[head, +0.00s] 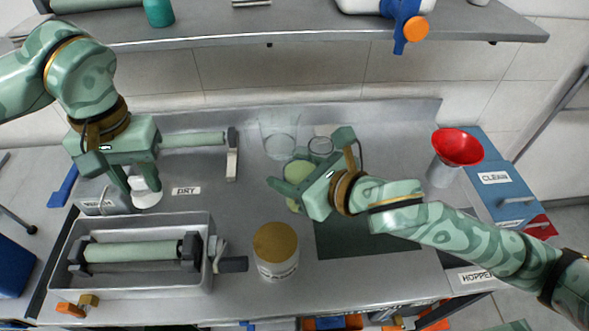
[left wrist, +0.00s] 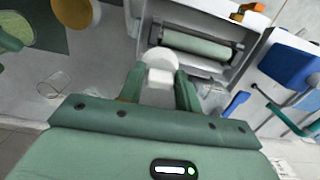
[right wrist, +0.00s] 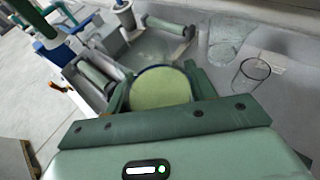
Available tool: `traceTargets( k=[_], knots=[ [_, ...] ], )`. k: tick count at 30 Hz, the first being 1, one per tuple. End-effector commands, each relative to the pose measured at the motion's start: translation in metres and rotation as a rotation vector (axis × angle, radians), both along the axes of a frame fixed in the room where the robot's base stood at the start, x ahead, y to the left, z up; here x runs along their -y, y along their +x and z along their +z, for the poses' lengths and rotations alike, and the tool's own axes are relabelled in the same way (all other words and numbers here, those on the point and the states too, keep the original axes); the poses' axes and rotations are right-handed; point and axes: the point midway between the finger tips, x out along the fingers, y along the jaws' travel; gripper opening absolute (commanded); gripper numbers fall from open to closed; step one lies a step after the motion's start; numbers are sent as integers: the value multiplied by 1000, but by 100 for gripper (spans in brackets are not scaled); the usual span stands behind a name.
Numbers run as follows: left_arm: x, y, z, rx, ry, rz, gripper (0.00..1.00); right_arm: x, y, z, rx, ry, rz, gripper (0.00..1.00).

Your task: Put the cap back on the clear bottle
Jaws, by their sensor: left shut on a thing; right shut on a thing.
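The white cap (head: 146,198), a disc with a square knob, is in my left gripper (head: 140,182) at the left, above the bench. The left wrist view shows its knob (left wrist: 160,77) between the two fingers. My right gripper (head: 294,176) is shut on a round, clear-walled vessel with yellow-green contents, which I take to be the clear bottle (head: 297,171). The right wrist view shows its open round top (right wrist: 160,88) between the fingers. The gripper hides part of the bottle in the head view. Cap and bottle are well apart.
A gold-lidded jar (head: 276,243) stands in front. A grey tray (head: 205,270) with a roller is front left. A dark mat (head: 345,240) and a red funnel (head: 457,147) are right.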

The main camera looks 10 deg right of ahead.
Motion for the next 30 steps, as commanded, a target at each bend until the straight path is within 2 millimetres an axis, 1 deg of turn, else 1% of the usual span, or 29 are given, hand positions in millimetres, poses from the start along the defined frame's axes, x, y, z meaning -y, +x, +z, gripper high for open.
traceTargets(
  k=[5, 9, 11, 12, 18, 21, 24, 26, 27, 30],
  knots=[
    [51, 12, 26, 12, -1, -100, 13, 0, 0, 2, 3, 3, 0, 14],
    [101, 19, 50, 17, -2, -143, 13, 0, 0, 2, 3, 3, 0, 14],
    [123, 20, 60, 20, -2, -142, 13, 0, 0, 2, 3, 3, 0, 14],
    [138, 20, 67, 21, -3, -139, 13, 0, 0, 2, 3, 3, 0, 14],
    [208, 11, 95, 27, -3, -60, 13, 0, 0, 2, 3, 3, 0, 14],
    [235, 5, 104, 31, -2, 7, 13, 0, 0, 2, 3, 3, 0, 14],
    [254, 0, 109, 34, -1, 93, 13, 0, 0, 2, 3, 3, 0, 14],
    [261, -1, 111, 37, -1, 167, 13, 0, 0, 2, 3, 3, 0, 14],
    [261, 2, 112, 38, 0, 221, 13, 0, 0, 2, 3, 3, 0, 14],
    [259, 5, 113, 44, 3, 312, 13, 0, 0, 2, 3, 3, 0, 14]
  ],
)
